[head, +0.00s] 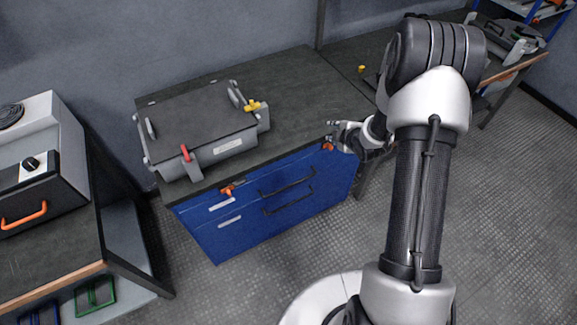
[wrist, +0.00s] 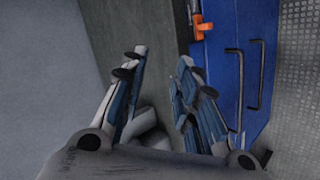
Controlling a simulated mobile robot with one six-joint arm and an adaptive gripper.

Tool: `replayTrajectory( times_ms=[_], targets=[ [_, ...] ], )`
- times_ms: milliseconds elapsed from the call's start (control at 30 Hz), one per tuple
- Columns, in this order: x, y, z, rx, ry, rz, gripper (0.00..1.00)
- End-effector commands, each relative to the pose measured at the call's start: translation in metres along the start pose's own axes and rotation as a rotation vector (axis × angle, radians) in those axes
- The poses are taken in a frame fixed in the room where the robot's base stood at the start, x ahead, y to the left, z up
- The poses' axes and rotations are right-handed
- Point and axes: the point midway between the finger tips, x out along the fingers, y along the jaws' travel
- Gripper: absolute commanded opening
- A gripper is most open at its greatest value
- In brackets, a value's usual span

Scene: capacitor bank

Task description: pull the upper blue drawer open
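The blue drawer unit (head: 230,240) hangs under the workbench, with two black bar handles on its front. The upper drawer's handle (head: 287,182) is the one nearer the bench top; it also shows in the wrist view (wrist: 239,90). The upper drawer looks shut, its front level with the lower one. The lower handle (head: 287,201) sits just beneath. My gripper (head: 332,132) is at the bench's front edge, right of and above the handles, touching neither. In the wrist view its fingers (wrist: 161,60) are spread and empty, beside the blue front.
An orange latch (head: 228,189) sits at the unit's upper left; another orange part (head: 328,147) is just below my gripper. A grey case (head: 195,115) with red and yellow handles stands on the bench. Open floor (head: 245,285) lies in front of the drawers.

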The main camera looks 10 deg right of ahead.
Motion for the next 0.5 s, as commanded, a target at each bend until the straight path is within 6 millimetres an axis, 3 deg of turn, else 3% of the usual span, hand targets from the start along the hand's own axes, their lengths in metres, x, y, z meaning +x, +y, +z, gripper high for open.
replayTrajectory(
  times_ms=[33, 200, 333, 500],
  targets=[
    [0.018, -0.027, 0.006, -0.04, 0.032, 0.004, 0.28],
    [0.056, -0.103, 0.01, -0.186, 0.151, 0.091, 0.28],
    [0.065, -0.168, 0.005, -0.264, 0.229, 0.182, 0.28],
    [0.056, -0.243, -0.009, -0.324, 0.291, 0.319, 0.28]
  ],
)
